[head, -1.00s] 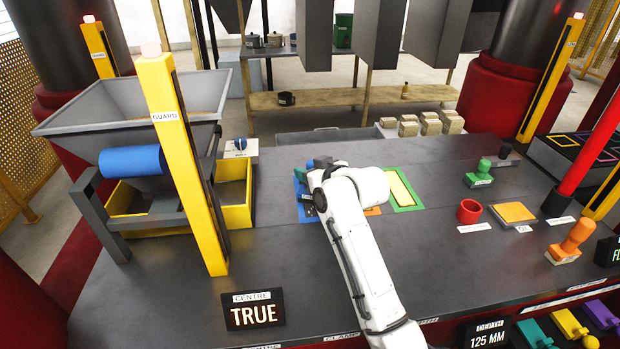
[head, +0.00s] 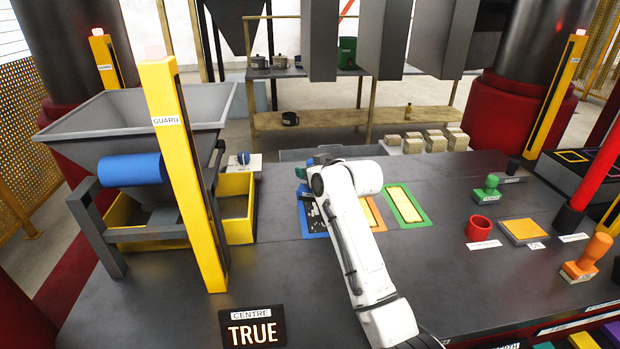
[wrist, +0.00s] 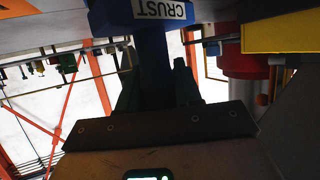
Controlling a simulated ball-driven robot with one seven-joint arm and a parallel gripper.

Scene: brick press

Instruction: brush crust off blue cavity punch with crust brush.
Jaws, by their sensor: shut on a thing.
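The crust brush (wrist: 150,14), blue with a white CRUST label, is held in my gripper (wrist: 156,85), whose dark green fingers are shut on its blue stem in the wrist view. In the head view my gripper (head: 303,173) is mostly hidden behind my white arm, above the back end of the blue-framed cavity. The blue cavity punch (head: 305,222) lies in the dark table, with dark and pale grey patches inside its frame. My arm hides part of it. I cannot tell whether the brush touches it.
Orange-framed (head: 373,213) and green-framed (head: 405,205) cavities lie to its right. A yellow guard post (head: 185,180) and hopper (head: 135,110) stand left. A red cup (head: 478,228) and stamps stand right.

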